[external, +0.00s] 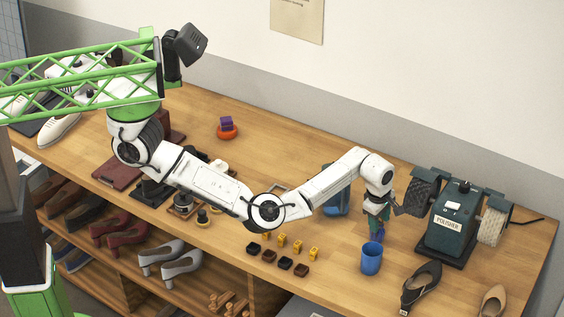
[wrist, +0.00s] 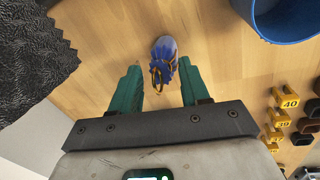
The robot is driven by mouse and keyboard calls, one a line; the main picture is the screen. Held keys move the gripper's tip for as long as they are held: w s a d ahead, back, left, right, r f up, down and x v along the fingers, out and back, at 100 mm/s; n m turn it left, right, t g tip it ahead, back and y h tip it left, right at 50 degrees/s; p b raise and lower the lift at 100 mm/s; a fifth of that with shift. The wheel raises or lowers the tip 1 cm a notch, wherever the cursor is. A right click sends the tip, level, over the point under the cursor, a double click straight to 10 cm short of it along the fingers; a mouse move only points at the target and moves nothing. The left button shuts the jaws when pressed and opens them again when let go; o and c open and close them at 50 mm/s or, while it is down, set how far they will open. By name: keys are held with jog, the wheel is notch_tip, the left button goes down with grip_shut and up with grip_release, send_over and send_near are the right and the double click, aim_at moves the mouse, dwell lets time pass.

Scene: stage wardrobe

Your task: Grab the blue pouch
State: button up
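The blue pouch (wrist: 164,50) has a yellow drawstring and shows in the wrist view on the wooden bench top, between and just beyond the tips of my green fingers. My gripper (wrist: 159,66) is open, with a visible gap on each side of the pouch. In the external view my gripper (external: 378,216) points down over the right part of the bench. A small blue patch of the pouch (external: 376,236) shows below the fingers, partly hidden by them and the blue cup.
A blue cup (external: 371,260) stands close in front of my gripper. Numbered yellow tags (wrist: 290,101) and dark blocks lie left of the cup in the external view. A dark shoe (external: 421,287) lies front right.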

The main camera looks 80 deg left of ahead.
grip_shut()
jog(key=shift+r, duration=0.15)
dwell(0.4)
